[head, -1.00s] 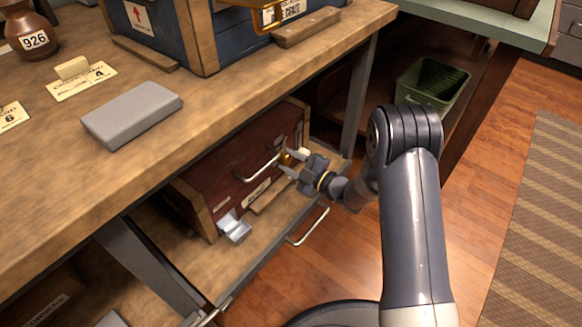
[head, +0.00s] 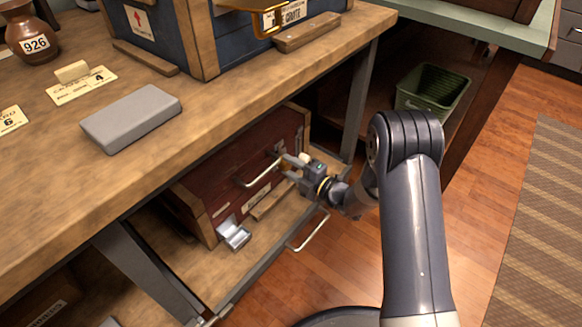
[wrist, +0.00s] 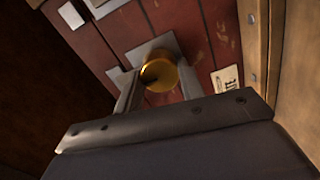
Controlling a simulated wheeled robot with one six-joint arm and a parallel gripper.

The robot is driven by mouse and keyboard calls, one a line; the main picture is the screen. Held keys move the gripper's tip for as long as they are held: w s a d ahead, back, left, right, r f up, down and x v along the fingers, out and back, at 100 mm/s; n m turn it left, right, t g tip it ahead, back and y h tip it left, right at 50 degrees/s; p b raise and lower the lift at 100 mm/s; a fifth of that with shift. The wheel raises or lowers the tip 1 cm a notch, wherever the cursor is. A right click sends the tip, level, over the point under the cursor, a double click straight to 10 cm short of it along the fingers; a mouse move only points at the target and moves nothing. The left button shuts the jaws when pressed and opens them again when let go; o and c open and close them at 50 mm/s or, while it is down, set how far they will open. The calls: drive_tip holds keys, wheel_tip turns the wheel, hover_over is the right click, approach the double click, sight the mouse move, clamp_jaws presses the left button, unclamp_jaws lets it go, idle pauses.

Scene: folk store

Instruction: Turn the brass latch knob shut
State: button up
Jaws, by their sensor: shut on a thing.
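The brass latch knob (wrist: 160,76) is round and sits on a pale metal plate on the front of a dark red wooden crate. My gripper (wrist: 158,86) is shut on the knob in the wrist view, one finger on each side of it. In the head view my gripper (head: 291,163) reaches to the crate's front from the right. The red crate (head: 235,160) stands on a pulled-out shelf under the workbench. The gripper hides the knob there.
A metal handle (head: 259,174) projects from the crate close to my gripper. The shelf (head: 200,268) has its own pull handle (head: 308,232). The workbench top (head: 190,120) overhangs the crate. A green bin (head: 432,90) stands behind.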

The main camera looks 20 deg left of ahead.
drive_tip(key=o, duration=1)
drive_tip(key=shift+d, duration=0.1)
drive_tip(key=p+v, duration=0.3)
drive_tip(key=v, duration=0.7)
drive_tip(key=shift+s+d, duration=0.15)
drive_tip(key=shift+d, duration=0.15)
drive_tip(key=shift+a, duration=0.1)
drive_tip(key=b+x, duration=0.3)
drive_tip(key=x, duration=0.8)
drive_tip(key=shift+s+d, duration=0.1)
drive_tip(key=shift+d, duration=0.1)
